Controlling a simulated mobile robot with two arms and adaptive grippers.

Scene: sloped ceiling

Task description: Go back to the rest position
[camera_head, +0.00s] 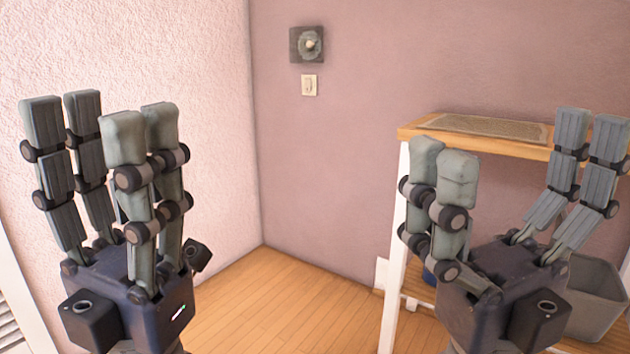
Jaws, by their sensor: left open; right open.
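My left gripper (100,140) is upright at the left of the head view, its grey fingers spread and nothing between them. My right gripper (510,165) is upright at the right, its fingers wide apart and empty. It stands in front of a wooden-topped shelf and hides part of it. Neither gripper touches anything that I can see.
The shelf (408,132) has white legs and a brown mat (485,127) on top. A grey bin (597,295) and a partly hidden blue thing (429,277) are lower down. A light switch (309,85) and a round dial (308,44) are on the wall. The wooden floor (285,305) between my grippers is clear.

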